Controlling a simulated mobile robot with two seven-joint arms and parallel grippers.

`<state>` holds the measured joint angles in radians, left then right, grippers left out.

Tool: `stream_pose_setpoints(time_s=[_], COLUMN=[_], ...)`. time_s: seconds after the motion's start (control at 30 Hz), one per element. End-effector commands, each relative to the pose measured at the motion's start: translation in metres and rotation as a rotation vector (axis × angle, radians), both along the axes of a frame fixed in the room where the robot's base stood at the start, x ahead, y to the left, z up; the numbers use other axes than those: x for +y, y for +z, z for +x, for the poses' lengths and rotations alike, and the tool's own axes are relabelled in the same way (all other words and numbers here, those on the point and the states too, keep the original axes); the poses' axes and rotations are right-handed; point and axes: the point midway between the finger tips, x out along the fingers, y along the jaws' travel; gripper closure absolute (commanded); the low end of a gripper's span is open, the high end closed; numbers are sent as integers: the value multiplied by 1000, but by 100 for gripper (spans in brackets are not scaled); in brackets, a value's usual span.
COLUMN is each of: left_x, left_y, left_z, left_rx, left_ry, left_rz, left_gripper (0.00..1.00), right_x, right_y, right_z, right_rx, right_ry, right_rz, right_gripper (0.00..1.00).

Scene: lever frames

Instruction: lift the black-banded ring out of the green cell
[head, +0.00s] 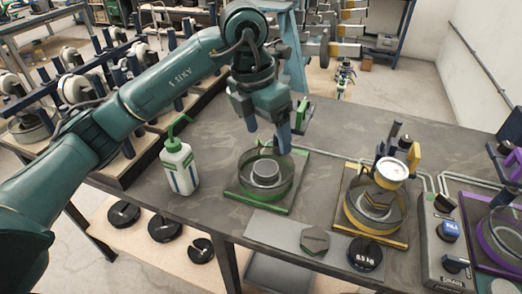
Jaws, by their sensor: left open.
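The green cell (286,197) stands mid-table, a round clear-walled dish on a green square base with a green upright at its back right. A grey metal ring-like piece (265,176) sits inside it, near the middle. I cannot make out a black band on it at this size. My left gripper (283,147) points down over the back right part of the cell. It is open, with nothing seen between its fingers; its height above the rim is hard to tell. My right gripper is out of view.
A white bottle (178,168) with a green spout stands left of the cell. To the right are a yellow cell (399,243) with a gauge (392,170), a control box (447,240) and a purple cell (484,250). A hexagonal block (315,241) and black weight (365,254) lie in front.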

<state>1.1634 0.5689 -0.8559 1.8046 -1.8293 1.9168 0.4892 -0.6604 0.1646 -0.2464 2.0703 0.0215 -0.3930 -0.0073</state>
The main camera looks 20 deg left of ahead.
Motion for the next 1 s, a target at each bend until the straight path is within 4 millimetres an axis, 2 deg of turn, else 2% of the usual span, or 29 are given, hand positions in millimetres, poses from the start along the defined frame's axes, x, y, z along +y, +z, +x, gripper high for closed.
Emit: stream_pose_setpoints(time_s=[0.03, 0.17, 0.27, 0.5, 0.8, 1.0], left_x=[8, 18, 17, 13, 11, 7], left_y=[6, 8, -5, -49, -74, -104], left_z=[4, 8, 9, 14, 16, 17], left_rx=[-18, -34, -31, -30, -31, -31], left_ry=[19, 45, 47, 45, 44, 45], left_rz=[39, 85, 87, 85, 83, 83], left_gripper=[22, 22, 22, 22, 22, 22], right_x=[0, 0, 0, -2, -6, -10], right_y=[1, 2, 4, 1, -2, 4], right_z=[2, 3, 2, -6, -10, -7], right_rx=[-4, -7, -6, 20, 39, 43], right_ry=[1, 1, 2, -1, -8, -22], right_rz=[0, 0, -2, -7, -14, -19], right_gripper=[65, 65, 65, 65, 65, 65])
